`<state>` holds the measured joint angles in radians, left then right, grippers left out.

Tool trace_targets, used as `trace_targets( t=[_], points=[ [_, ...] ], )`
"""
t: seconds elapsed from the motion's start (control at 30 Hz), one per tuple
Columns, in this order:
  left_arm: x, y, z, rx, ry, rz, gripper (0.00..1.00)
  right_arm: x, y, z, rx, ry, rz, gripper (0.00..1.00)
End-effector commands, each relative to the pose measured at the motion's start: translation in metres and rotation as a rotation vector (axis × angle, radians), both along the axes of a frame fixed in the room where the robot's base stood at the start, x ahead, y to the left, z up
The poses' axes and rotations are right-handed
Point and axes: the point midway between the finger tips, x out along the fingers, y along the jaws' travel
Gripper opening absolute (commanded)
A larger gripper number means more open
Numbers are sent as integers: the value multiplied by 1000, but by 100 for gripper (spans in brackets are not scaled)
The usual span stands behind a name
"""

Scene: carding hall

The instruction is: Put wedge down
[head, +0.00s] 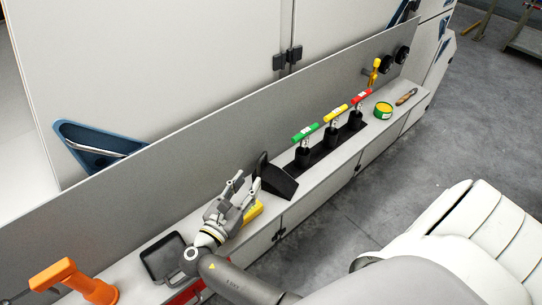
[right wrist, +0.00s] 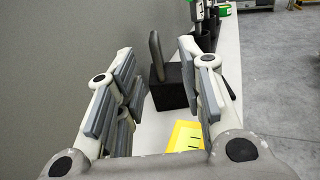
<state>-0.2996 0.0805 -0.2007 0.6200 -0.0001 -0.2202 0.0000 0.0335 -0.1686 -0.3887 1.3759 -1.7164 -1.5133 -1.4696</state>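A yellow piece (head: 254,211), which looks like the wedge, lies on the narrow grey bench (head: 226,250) beside my right gripper. In the right wrist view the yellow piece (right wrist: 186,136) has dark marks and shows low, beside the right finger, which hides part of it. Its full shape cannot be told. My right gripper (head: 246,184) is over the bench. In the right wrist view its fingers (right wrist: 166,68) are spread apart with nothing held between them. My left gripper is not in view.
A black stand (head: 277,180) with an upright plate is just beyond the gripper. Farther along are green (head: 305,132), yellow (head: 336,113) and red (head: 361,97) handles, and a green-yellow tin (head: 383,110). A black tray (head: 164,257) and an orange tool (head: 70,278) are nearer. A grey panel backs the bench.

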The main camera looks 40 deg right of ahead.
Motion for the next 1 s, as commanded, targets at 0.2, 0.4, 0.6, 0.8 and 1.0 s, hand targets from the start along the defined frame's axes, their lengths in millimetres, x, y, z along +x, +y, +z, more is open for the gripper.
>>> trace_targets(
  t=[0.2, 0.4, 0.6, 0.8, 1.0],
  points=[
    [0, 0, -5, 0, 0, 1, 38, 12, -22, 0, -11, 1, 0, 35],
    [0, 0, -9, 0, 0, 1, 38, 25, -47, 1, -7, 0, 1, 35],
    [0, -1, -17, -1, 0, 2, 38, 35, -60, 1, -7, -1, 0, 35],
    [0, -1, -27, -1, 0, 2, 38, 53, -85, 2, -5, 0, 0, 35],
    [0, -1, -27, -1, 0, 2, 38, 56, -92, 4, -4, 3, 0, 35]
  ],
)
